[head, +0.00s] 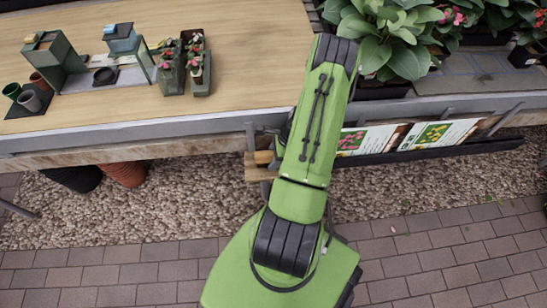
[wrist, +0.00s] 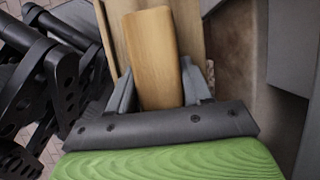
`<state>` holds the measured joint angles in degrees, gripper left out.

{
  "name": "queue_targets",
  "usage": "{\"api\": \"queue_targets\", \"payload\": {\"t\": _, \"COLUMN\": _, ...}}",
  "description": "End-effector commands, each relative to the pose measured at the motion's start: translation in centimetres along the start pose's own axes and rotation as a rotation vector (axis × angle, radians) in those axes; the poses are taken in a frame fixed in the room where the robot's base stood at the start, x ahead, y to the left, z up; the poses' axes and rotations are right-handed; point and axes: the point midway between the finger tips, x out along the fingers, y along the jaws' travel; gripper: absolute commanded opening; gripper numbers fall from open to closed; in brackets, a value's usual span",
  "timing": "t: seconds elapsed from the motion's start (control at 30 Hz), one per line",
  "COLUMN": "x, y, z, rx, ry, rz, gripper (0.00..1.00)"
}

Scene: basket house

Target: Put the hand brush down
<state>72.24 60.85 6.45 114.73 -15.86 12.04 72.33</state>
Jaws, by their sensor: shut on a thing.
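The hand brush (wrist: 152,55) shows in the wrist view as a smooth wooden block between my two grey fingers. My gripper (wrist: 157,82) is shut on it. A paler wooden board (wrist: 192,32) lies behind the brush; I cannot tell whether the two touch. In the head view a small piece of the brush (head: 264,157) shows left of my green arm, just below the table's front edge. Its bristles are hidden, and my arm hides most of the gripper there.
A wooden table (head: 225,60) runs across the back. Flower planters (head: 185,65), green stands (head: 55,55) and small pots (head: 30,98) stand at its left. Leafy plants (head: 395,40) are at the right. The table's middle is clear.

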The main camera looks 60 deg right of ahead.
Motion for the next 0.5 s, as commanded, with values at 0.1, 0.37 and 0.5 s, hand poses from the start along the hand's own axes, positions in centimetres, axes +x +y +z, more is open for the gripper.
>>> {"api": "queue_targets", "payload": {"t": 0.1, "x": 0.29, "y": 0.01, "z": -0.12, "rx": 0.0, "ry": 0.0, "rz": 0.001, "gripper": 0.52}}
{"api": "queue_targets", "payload": {"t": 0.37, "x": 0.26, "y": 0.12, "z": -0.1, "rx": 0.001, "ry": 0.0, "rz": 0.004, "gripper": 0.74}}
{"api": "queue_targets", "payload": {"t": 0.5, "x": 0.05, "y": 0.16, "z": -0.01, "rx": 0.001, "ry": 0.0, "rz": 0.005, "gripper": 0.74}}
